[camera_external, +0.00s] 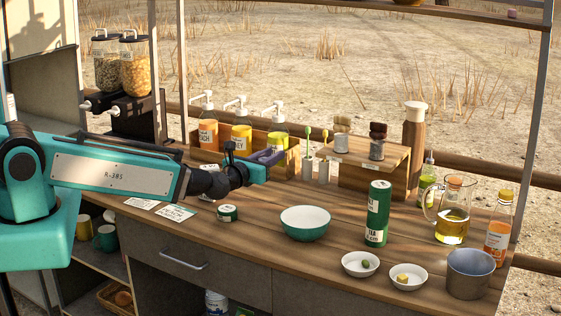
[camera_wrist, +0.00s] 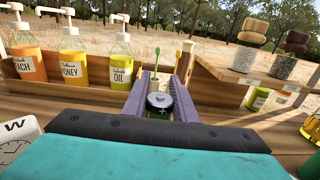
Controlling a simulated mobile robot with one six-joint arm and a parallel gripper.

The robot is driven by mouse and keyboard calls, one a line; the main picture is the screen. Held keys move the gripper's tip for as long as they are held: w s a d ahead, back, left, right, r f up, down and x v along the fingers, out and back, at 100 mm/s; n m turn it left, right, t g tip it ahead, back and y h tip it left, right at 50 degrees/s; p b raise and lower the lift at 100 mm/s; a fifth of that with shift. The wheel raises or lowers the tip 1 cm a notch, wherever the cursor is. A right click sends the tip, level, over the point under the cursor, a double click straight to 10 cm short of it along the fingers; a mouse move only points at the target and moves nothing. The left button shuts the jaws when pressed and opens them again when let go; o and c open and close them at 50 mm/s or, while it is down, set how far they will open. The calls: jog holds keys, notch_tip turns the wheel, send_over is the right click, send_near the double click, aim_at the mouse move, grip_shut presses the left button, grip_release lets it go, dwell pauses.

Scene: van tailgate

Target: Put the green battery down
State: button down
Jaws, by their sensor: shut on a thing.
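My gripper (camera_external: 270,156) reaches out over the wooden counter, in front of the bottle box. In the wrist view its two purple fingers (camera_wrist: 161,88) are shut on the green battery (camera_wrist: 159,101). The battery's round dark and silver end with a plus mark faces the wrist camera. Its side shows only as a thin greenish-dark edge between the fingers. In the external view I cannot make out the battery at the fingers. Whether its lower end touches anything is hidden.
A wooden box (camera_external: 288,168) holds several pump bottles behind the gripper. A teal bowl (camera_external: 305,226), small green tin (camera_external: 228,213), tall green tea tin (camera_external: 377,215) and white dishes (camera_external: 360,265) stand on the counter (camera_external: 265,245). Green and yellow spoons (camera_external: 308,135) stand right of the gripper.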

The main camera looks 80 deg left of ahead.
jog(key=w+d+m+t+h+b, duration=0.1)
jog(key=w+d+h+b, duration=0.15)
jog(key=d, duration=0.75)
jog(key=w+d+m+t+h+b, duration=0.1)
jog(key=w+d+b, duration=0.15)
jog(key=d, duration=0.75)
jog(key=w+d+m+t+h+b, duration=0.15)
jog(key=w+d, duration=0.25)
jog(key=d, duration=0.6)
jog(key=s+d+n+g+y+b, duration=0.2)
jog(key=s+d+y+b, duration=0.15)
jog(key=d, duration=0.45)
jog(key=s+a+f+n+g+y, duration=0.2)
jog(key=s+a+n+g+y, duration=0.2)
jog(key=s+a, duration=0.1)
jog(key=shift+s+f+p, duration=0.15)
jog(key=shift+s+p, duration=0.3)
jog(key=shift+s, duration=0.4)
jog(key=shift+d, duration=0.1)
